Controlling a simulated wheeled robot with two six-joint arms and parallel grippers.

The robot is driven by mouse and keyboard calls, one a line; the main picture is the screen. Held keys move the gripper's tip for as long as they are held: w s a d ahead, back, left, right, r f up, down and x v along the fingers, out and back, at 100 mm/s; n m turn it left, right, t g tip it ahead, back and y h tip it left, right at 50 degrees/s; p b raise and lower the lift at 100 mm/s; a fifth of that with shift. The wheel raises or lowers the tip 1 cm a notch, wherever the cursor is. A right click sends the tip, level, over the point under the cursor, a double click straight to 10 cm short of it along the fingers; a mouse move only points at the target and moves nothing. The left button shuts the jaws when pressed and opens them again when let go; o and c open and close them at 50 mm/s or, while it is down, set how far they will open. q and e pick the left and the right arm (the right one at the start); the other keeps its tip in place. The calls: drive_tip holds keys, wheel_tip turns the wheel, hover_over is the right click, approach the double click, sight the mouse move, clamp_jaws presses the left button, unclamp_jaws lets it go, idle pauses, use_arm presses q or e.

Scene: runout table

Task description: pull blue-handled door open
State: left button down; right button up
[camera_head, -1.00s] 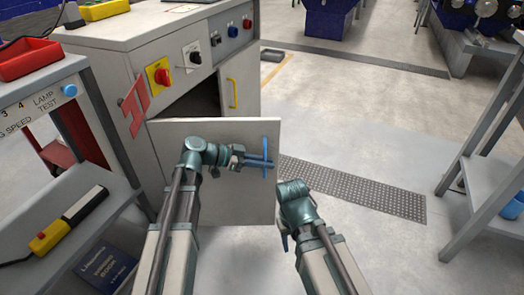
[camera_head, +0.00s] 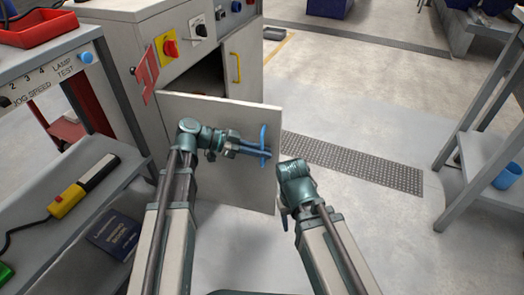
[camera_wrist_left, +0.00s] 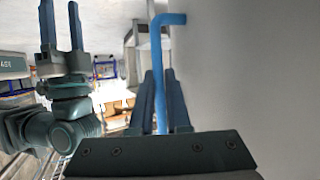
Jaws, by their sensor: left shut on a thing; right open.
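The blue-handled door (camera_head: 235,185) is a pale panel on the grey cabinet, standing ajar with a dark gap behind its top edge. Its blue handle (camera_head: 263,146) is a vertical bar near the door's right edge. My left gripper (camera_head: 262,151) is shut on the blue handle. In the left wrist view the blue handle (camera_wrist_left: 157,50) runs down between the fingers of my left gripper (camera_wrist_left: 162,85), beside the door's face (camera_wrist_left: 240,70). My right gripper (camera_head: 285,215) is open and empty, low and right of the door; its fingers also show in the left wrist view (camera_wrist_left: 61,30).
A yellow-handled door (camera_head: 236,68) is on the cabinet, right of the gap. A side bench (camera_head: 45,195) with a yellow-and-black device (camera_head: 82,187) stands at left. A grey shelf rack (camera_head: 490,160) stands at right. The floor between is clear.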

use_arm(q)
drive_tip(key=c, duration=1.2)
unclamp_jaws()
drive_tip(key=shift+o, duration=0.2)
drive_tip(key=p+v, duration=0.5)
drive_tip(key=v, duration=0.9)
drive_tip(key=shift+d, duration=0.1)
